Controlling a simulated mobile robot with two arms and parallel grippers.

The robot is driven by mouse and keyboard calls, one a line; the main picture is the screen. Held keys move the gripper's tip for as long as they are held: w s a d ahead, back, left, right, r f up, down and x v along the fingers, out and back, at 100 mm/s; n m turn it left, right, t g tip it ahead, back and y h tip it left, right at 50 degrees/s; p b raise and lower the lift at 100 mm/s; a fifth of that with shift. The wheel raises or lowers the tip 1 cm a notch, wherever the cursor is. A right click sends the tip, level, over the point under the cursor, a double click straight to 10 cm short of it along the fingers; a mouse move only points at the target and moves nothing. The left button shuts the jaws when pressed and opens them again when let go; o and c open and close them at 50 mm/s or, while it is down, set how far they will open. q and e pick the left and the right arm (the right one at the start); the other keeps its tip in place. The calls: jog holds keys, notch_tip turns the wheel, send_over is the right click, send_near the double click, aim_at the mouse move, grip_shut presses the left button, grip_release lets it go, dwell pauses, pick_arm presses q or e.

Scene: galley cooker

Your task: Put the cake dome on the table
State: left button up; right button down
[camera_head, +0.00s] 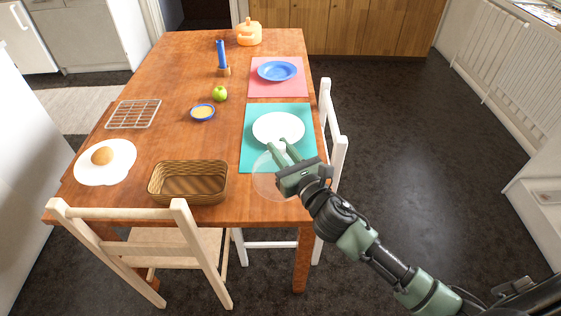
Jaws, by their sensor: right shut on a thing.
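The cake dome (265,185) is a clear, faint rounded shape at the near right part of the wooden table (165,65). It shows over the near edge of the teal mat and bare wood. My right gripper (280,152) comes in from the lower right and is shut on the cake dome. The gripper covers part of the dome, and I cannot tell whether the dome touches the table. My left gripper is not in view.
A wicker basket (188,195) stands left of the dome. A white plate (278,129) lies on the teal mat (253,155). Chairs (340,150) flank the right and near edges.

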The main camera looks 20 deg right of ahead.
notch_tip(320, 180, down, 4)
jog(key=shift+r+b, duration=0.15)
jog(key=shift+b, duration=0.35)
jog(key=shift+f+b, duration=0.3)
jog(key=shift+f, duration=0.1)
jog(key=c, duration=1.3)
grip_release()
jog(key=shift+o, duration=0.2)
